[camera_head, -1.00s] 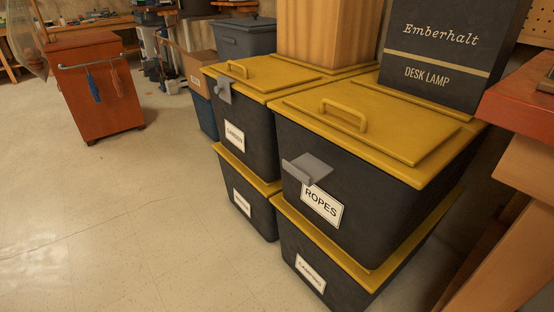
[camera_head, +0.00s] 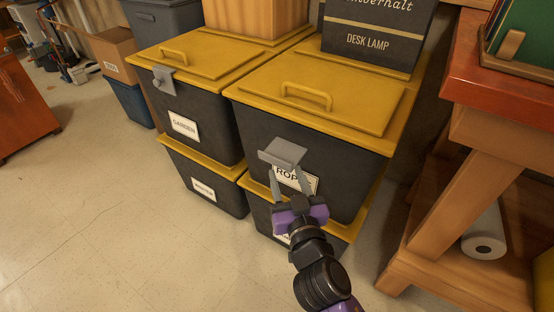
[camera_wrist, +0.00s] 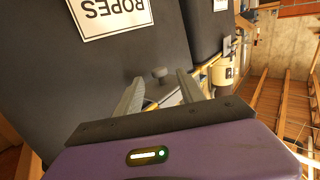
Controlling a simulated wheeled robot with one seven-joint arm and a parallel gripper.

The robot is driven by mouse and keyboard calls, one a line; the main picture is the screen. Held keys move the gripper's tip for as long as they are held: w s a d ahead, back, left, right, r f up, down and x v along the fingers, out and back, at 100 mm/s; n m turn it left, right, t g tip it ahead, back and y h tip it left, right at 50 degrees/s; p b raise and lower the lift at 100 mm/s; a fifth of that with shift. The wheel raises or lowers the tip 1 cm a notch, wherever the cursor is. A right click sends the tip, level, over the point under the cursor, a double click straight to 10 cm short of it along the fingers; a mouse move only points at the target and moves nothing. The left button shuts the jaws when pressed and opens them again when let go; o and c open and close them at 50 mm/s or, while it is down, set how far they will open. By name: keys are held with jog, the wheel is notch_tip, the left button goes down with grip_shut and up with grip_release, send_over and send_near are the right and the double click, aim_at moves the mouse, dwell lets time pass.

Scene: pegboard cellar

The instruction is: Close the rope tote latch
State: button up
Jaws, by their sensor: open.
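The ropes tote (camera_head: 352,168) is a dark bin with a yellow lid, stacked on another tote. Its grey latch (camera_head: 283,153) sticks outward from the front, just below the lid rim and above the white ROPES label (camera_head: 289,176). My gripper (camera_head: 290,180) is open and empty, reaching up from below with its fingers just under the latch and in front of the label, partly covering it. I cannot tell whether a finger touches the latch.
The garden tote (camera_head: 205,131) stands to the left, its latch (camera_head: 163,79) lying against its front. A desk lamp box (camera_head: 372,45) and a wooden block (camera_head: 255,15) stand on the lids. A wooden bench (camera_head: 470,130) is close on the right. The floor at left is clear.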

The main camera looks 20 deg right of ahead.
aim_at(283, 155)
jog(key=shift+w+d, duration=0.25)
jog(key=shift+w, duration=1.05)
jog(key=shift+w+d, duration=0.2)
jog(key=shift+w, duration=1.1)
grip_shut()
